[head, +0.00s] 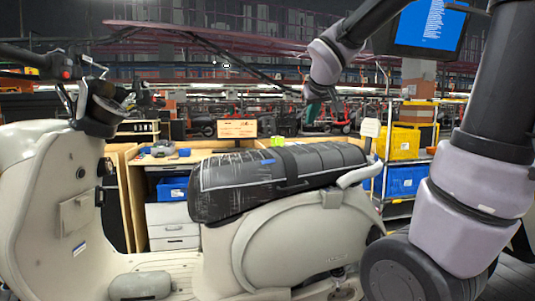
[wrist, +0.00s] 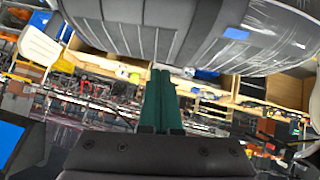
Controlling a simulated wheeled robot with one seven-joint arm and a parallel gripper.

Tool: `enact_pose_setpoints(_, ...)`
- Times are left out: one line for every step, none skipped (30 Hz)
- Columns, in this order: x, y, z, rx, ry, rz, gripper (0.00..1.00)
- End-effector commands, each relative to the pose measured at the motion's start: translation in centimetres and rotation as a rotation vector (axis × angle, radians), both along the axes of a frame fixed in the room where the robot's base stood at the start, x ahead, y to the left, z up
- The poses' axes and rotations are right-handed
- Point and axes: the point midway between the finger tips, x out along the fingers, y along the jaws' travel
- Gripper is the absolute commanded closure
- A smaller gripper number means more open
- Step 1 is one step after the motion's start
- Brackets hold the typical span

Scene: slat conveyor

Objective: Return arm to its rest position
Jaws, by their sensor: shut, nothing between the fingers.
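My gripper (head: 313,113) is up in the air behind and above the scooter seat in the head view, its green fingers small and pointing down. In the wrist view the green fingers of my gripper (wrist: 160,74) lie side by side, shut, with nothing between them. My arm comes in from the right and bends down to the gripper. The black scooter seat (head: 285,172) is wrapped in clear plastic with a blue tape piece. It also fills the top of the wrist view (wrist: 150,30), apart from the fingers as far as I can tell.
A cream scooter (head: 290,238) stands close in front, its handlebar (head: 100,105) at the left. Behind are a wooden workbench (head: 160,157), a yellow bin (head: 404,143), a blue bin (head: 405,181) and a monitor (head: 432,25) at the upper right.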

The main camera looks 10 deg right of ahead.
Motion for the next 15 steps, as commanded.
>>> enact_pose_setpoints(-0.4, -0.1, 0.0, 0.011, 0.004, -0.008, 1.00)
enact_pose_setpoints(-1.0, -0.3, -0.1, 0.024, 0.008, -0.017, 1.00)
enact_pose_setpoints(-2.0, -0.4, -0.3, 0.049, 0.019, -0.035, 1.00)
enact_pose_setpoints(-3.1, -0.5, -0.4, 0.076, 0.030, -0.051, 1.00)
enact_pose_setpoints(-4.3, -0.6, -0.7, 0.107, 0.045, -0.072, 1.00)
enact_pose_setpoints(-6.3, -0.6, -1.2, 0.156, 0.065, -0.099, 1.00)
enact_pose_setpoints(-7.8, -0.4, -1.6, 0.195, 0.083, -0.118, 1.00)
enact_pose_setpoints(-9.4, -0.1, -2.0, 0.236, 0.101, -0.138, 1.00)
enact_pose_setpoints(-11.4, 0.3, -2.5, 0.291, 0.125, -0.160, 1.00)
enact_pose_setpoints(-12.8, 0.8, -2.9, 0.328, 0.142, -0.174, 1.00)
enact_pose_setpoints(-14.2, 1.3, -3.4, 0.366, 0.160, -0.186, 1.00)
enact_pose_setpoints(-15.8, 2.0, -3.9, 0.412, 0.179, -0.199, 1.00)
enact_pose_setpoints(-16.8, 2.5, -4.2, 0.443, 0.192, -0.205, 1.00)
enact_pose_setpoints(-17.7, 3.0, -4.6, 0.471, 0.204, -0.212, 1.00)
enact_pose_setpoints(-18.7, 3.7, -4.9, 0.505, 0.218, -0.217, 1.00)
